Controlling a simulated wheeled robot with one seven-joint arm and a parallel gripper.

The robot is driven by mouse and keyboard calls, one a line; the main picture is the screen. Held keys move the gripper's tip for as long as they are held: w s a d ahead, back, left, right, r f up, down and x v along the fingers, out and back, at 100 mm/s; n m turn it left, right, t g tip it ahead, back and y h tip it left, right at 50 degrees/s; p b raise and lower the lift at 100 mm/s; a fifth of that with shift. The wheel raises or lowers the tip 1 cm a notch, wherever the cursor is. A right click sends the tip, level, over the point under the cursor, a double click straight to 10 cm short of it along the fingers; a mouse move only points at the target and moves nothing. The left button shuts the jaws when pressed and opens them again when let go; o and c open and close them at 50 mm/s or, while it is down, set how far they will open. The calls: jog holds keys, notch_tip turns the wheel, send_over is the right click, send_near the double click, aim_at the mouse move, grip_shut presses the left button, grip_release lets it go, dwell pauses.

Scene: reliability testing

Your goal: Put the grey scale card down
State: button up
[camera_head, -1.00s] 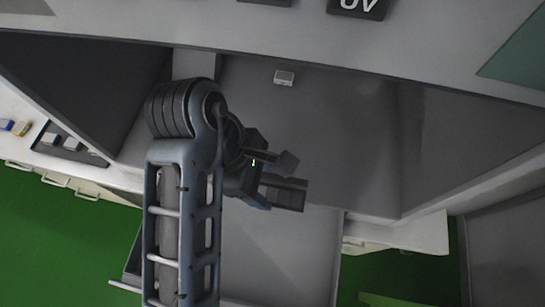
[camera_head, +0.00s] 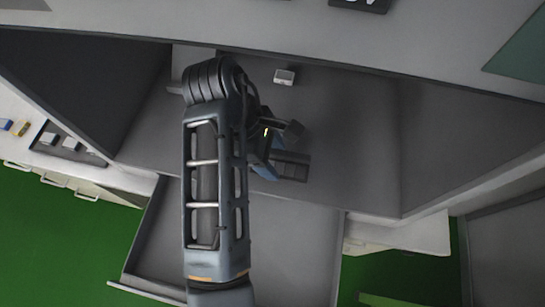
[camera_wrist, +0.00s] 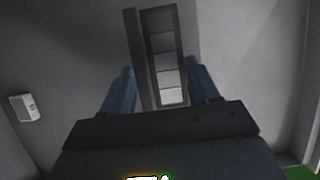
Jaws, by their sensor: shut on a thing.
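The grey scale card (camera_head: 291,166) is a dark, narrow strip. In the wrist view the card (camera_wrist: 163,52) shows a column of patches from dark grey to near white inside a dark border. My gripper (camera_head: 270,152) is at its left end in the head view. In the wrist view my gripper (camera_wrist: 162,82) has its two blue fingers on either side of the card and is shut on it. The card is over the grey floor of the chamber (camera_head: 345,120). I cannot tell whether it touches the floor.
A small white box (camera_head: 284,77) stands at the chamber's back; it also shows in the wrist view (camera_wrist: 27,108). Sloping walls bound the chamber left and right. A pale grey tray (camera_head: 295,245) extends at the front. The floor right of the card is clear.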

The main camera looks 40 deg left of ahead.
aim_at(272, 161)
jog(key=shift+f, duration=0.8)
jog(key=shift+w+a+f, duration=0.1)
jog(key=shift+w+f, duration=0.05)
jog(key=shift+f, duration=0.45)
jog(key=o, duration=1)
jog(key=shift+f, duration=0.1)
jog(key=shift+v, duration=3.85)
